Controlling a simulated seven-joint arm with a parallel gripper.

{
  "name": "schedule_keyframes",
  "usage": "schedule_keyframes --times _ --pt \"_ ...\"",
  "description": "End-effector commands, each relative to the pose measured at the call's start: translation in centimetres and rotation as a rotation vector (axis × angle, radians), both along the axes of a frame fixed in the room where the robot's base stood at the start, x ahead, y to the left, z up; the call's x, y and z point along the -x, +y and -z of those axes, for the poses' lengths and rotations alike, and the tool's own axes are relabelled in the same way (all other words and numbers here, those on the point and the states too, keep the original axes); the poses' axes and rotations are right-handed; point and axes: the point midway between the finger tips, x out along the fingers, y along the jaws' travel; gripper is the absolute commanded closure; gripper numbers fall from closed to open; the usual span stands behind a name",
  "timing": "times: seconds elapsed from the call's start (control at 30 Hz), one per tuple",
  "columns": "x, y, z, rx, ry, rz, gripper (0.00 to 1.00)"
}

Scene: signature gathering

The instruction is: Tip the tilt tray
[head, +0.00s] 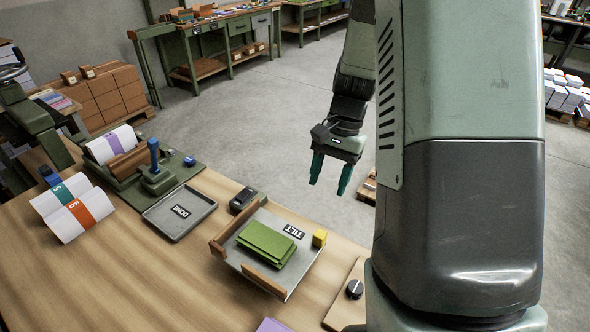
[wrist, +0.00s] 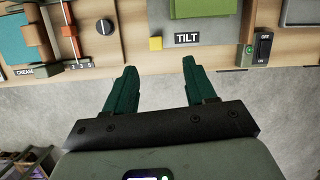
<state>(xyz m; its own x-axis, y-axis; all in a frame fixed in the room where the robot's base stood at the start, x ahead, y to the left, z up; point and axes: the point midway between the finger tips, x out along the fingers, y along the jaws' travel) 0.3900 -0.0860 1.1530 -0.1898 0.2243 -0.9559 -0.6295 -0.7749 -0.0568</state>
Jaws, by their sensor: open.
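The tilt tray (head: 270,279) is a grey tray with wooden side walls and a TILT label, near the front middle of the bench in the head view. A stack of green sheets (head: 266,243) lies in it, and a yellow block (head: 320,238) sits at its right corner. In the wrist view the tilt tray (wrist: 215,30) shows at the top, with the yellow block (wrist: 155,43) left of the label. My gripper (head: 329,184) is open and empty, pointing down beyond the bench's far edge, apart from the tray. Its teal fingers also show in the wrist view (wrist: 157,75).
A flat DONE tray (head: 166,222) lies left of the tilt tray. A black switch box (head: 243,200) stands between them; it also shows in the wrist view (wrist: 262,48). A blue-handled press (head: 155,165) stands at the back left. Open floor lies beyond the bench.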

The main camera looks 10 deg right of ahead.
Motion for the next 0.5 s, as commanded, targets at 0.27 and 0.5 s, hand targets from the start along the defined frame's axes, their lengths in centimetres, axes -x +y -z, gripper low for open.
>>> schedule_keyframes --times 0.27,0.5 --pt "-0.4 -1.2 5.9 -0.024 0.11 0.099 0.45" --pt "0.5 -0.4 8.6 -0.026 0.118 0.101 0.45"
